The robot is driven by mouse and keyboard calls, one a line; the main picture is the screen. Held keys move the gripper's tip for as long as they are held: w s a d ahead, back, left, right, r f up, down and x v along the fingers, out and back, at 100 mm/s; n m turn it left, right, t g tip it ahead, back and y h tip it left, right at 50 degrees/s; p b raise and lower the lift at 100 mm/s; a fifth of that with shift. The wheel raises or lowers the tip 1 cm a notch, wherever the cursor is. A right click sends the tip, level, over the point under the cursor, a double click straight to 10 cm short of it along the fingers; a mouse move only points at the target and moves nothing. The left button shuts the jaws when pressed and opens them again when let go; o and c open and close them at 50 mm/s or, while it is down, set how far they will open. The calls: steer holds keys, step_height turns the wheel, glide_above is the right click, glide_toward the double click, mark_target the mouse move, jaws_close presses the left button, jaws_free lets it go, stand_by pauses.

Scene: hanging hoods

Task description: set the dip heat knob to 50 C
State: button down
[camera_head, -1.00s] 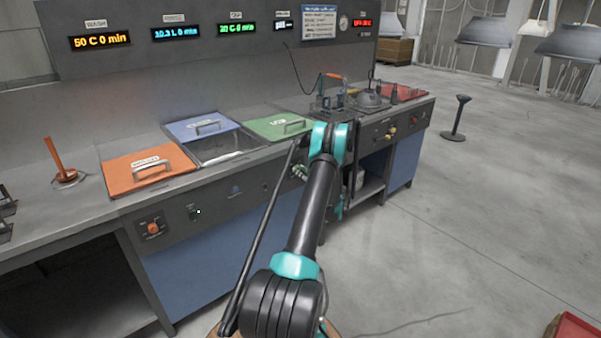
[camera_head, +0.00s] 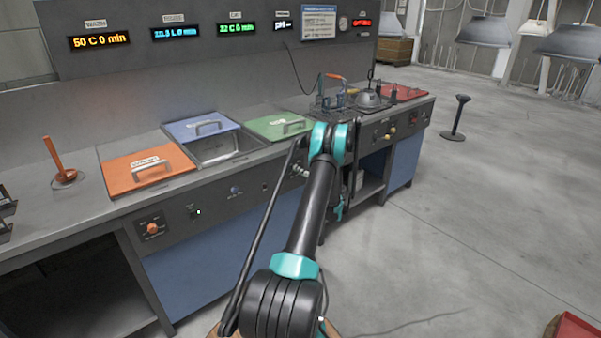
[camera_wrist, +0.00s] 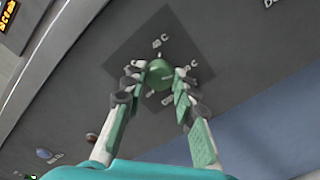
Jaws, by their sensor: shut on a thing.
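The green round knob (camera_wrist: 160,75) sits on a dark square plate (camera_wrist: 165,45) on the front panel in the wrist view. Small white temperature marks ring it, too blurred to read fully. My gripper (camera_wrist: 160,80) has its two fingers on either side of the knob and is shut on it. In the head view my arm hides the knob and most of the gripper. The green display (camera_head: 236,29) on the back panel reads about 22 C 0 min, a little blurred. The green-lidded tank (camera_head: 280,125) is behind my arm.
An orange knob (camera_head: 152,228) is at the left of the panel, below the orange lid (camera_head: 147,171). The orange display (camera_head: 99,40) reads 50 C 0 min. A blue lid (camera_head: 200,128) stands behind an open basin (camera_head: 225,150).

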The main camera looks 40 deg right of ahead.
steer(key=shift+m, duration=0.6)
steer(key=c, duration=1.2)
jaws_free()
steer(key=s, duration=0.8)
steer(key=s+d, duration=0.1)
steer(key=s, duration=0.3)
